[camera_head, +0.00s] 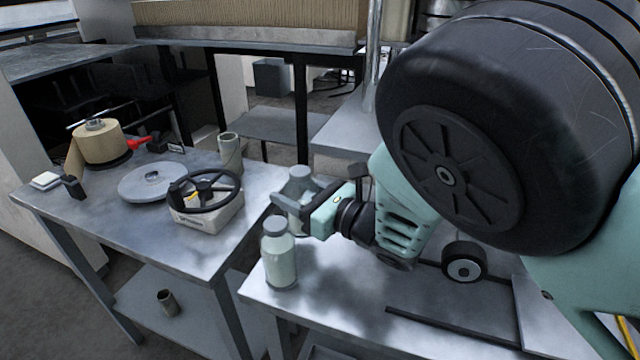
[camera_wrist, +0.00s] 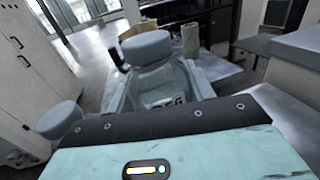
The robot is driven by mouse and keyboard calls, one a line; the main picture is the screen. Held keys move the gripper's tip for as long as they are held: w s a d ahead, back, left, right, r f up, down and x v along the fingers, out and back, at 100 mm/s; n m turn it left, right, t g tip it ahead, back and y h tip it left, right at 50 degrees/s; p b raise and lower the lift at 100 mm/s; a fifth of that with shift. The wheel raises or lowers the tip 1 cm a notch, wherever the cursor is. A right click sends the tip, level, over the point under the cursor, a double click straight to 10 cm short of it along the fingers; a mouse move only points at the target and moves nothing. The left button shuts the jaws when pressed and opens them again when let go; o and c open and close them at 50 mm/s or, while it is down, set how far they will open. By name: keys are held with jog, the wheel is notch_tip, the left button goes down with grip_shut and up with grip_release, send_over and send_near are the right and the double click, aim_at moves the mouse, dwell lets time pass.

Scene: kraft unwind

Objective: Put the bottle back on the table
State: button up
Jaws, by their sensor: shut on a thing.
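My gripper (camera_head: 292,197) is shut on a pale translucent bottle with a grey cap (camera_head: 300,174), upright at the far left corner of the right table (camera_head: 330,300). A second, similar bottle (camera_head: 280,258) stands upright on the right table, nearer the camera. Its grey cap shows at the left in the wrist view (camera_wrist: 60,119).
The left table (camera_head: 110,222) holds a tape roll (camera_head: 97,142), a grey disc (camera_head: 150,182), a black handwheel (camera_head: 205,190) on a white box and a cardboard tube (camera_head: 230,152). A gap separates the tables. The right table's front is clear beside the nearer bottle.

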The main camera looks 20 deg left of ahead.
jog(key=shift+f, duration=1.7)
jog(key=shift+f, duration=0.15)
jog(key=o, duration=1.3)
jog(key=shift+c, duration=0.2)
jog(key=b+v, duration=0.2)
jog(key=v, duration=1)
jog(key=shift+s, duration=0.1)
